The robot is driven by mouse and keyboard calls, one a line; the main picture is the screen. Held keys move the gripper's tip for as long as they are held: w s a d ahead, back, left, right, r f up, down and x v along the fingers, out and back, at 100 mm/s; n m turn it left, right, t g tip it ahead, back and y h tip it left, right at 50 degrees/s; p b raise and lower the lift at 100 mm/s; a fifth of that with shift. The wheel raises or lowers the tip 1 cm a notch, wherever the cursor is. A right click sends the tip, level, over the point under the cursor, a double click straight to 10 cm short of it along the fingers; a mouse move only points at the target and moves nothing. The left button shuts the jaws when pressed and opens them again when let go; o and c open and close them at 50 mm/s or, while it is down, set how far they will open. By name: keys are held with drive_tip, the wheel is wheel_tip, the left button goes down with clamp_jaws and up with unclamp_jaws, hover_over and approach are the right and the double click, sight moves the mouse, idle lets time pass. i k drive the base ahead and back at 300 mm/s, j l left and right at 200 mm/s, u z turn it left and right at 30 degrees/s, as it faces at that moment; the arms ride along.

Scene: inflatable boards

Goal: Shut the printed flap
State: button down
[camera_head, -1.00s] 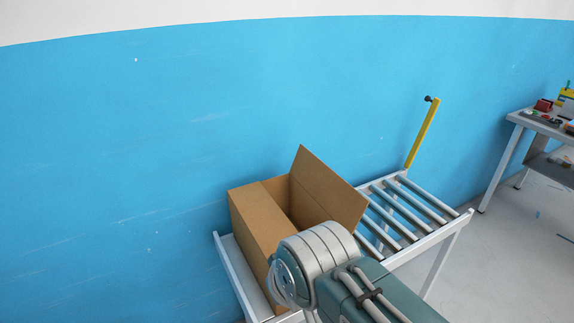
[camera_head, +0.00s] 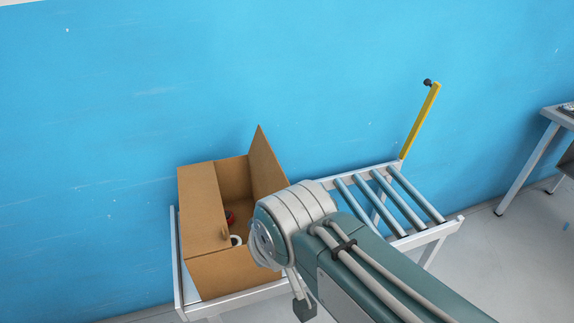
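An open cardboard box (camera_head: 214,273) stands on the left end of a roller stand. Its left flap (camera_head: 203,205) lies nearly flat over the left part of the opening. Its right flap (camera_head: 266,165) stands up, tilted to the right. No print shows on either flap, so I cannot tell which is the printed one. Inside the box are a red item (camera_head: 230,217) and a white round item (camera_head: 236,240), partly hidden. My arm crosses in front of the box's right side and hides its near right corner. My gripper's fingers do not show.
The roller stand (camera_head: 442,229) has bare rollers right of the box. A yellow post (camera_head: 420,122) with a dark knob rises at its far corner. A blue wall stands close behind. Another table (camera_head: 526,166) is at the right edge, with open floor before it.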

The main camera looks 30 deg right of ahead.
sight(271, 178)
drive_tip(key=k+l+u, duration=0.15)
drive_tip(key=l, duration=0.35)
drive_tip(key=l+u, duration=0.2)
drive_tip(key=l, duration=0.25)
drive_tip(key=k+l+u, duration=0.15)
drive_tip(key=l, duration=0.3)
drive_tip(key=k+l+u, duration=0.2)
drive_tip(key=l, duration=0.25)
drive_tip(key=k+l+u, duration=0.15)
drive_tip(key=l, duration=0.25)
drive_tip(key=k+l+u, duration=0.15)
drive_tip(key=k+l, duration=0.2)
drive_tip(key=i+j+z, duration=0.15)
drive_tip(key=j, duration=0.2)
drive_tip(key=i+j+z, duration=0.1)
drive_tip(key=i+j, duration=0.2)
drive_tip(key=j, duration=0.15)
